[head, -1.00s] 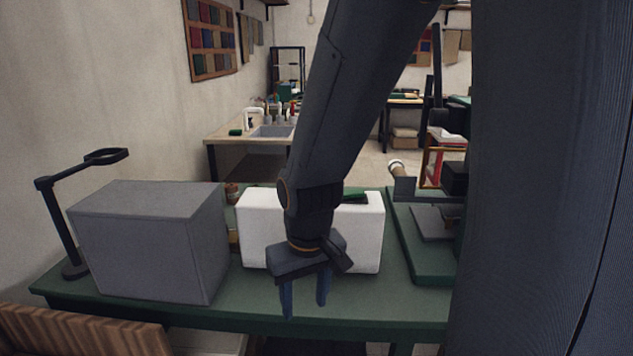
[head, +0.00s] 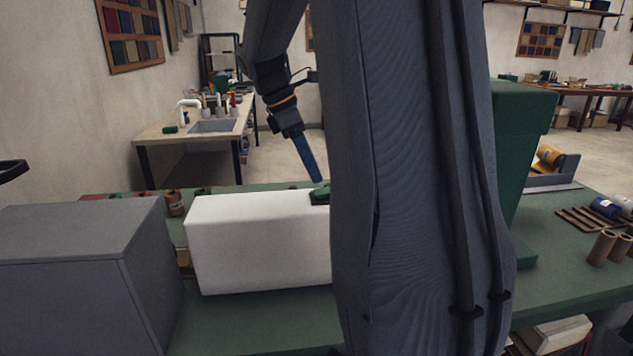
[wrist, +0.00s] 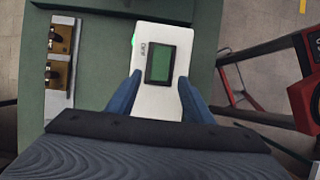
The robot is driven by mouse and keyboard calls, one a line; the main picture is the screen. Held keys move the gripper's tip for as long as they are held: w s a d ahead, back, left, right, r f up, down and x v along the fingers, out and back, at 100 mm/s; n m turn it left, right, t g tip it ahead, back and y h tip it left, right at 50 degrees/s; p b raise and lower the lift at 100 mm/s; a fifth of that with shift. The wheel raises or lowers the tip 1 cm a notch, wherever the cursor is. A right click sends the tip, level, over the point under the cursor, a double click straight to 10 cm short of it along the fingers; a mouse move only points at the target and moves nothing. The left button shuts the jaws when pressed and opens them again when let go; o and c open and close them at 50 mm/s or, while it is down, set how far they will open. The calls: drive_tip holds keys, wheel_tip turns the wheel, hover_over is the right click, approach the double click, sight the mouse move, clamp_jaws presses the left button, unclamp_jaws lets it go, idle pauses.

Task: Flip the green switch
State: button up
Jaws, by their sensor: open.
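The green switch (head: 320,193) sits in a dark frame on top of a white box (head: 255,243), partly hidden behind my arm column in the head view. In the wrist view the green switch (wrist: 160,63) lies ahead, with small dark lettering and a bright green glow to its left on the white box (wrist: 152,100). My gripper (wrist: 160,79) is open and empty. Its two blue fingers appear on either side of the switch in the wrist view. In the head view my gripper (head: 318,180) points down just above the switch; contact cannot be told.
A large grey box (head: 70,265) stands left of the white box on the green table (head: 250,320). Brass fittings (wrist: 60,55) show at left in the wrist view. A tall green object (head: 515,150) and brown spools (head: 605,245) stand to the right. A sink bench (head: 150,135) is behind.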

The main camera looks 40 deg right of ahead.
sight(325, 190)
drive_tip(key=shift+p+x, duration=0.4)
drive_tip(key=shift+x, duration=2.4)
drive_tip(key=shift+a, duration=0.15)
drive_tip(key=c, duration=1)
drive_tip(key=p, duration=0.2)
drive_tip(key=y+p, duration=0.1)
drive_tip(key=shift+s+d+r+t+p, duration=0.25)
drive_tip(key=shift+r+t+p, duration=0.05)
drive_tip(key=shift+t+p, duration=0.1)
drive_tip(key=shift+c, duration=0.2)
drive_tip(key=y+p, duration=0.1)
drive_tip(key=t+y+p, duration=0.1)
drive_tip(key=p, duration=0.1)
drive_tip(key=shift+s+d, duration=0.15)
drive_tip(key=shift+d, duration=0.1)
drive_tip(key=shift+p, duration=0.55)
drive_tip(key=o, duration=1)
drive_tip(key=shift+o, duration=0.2)
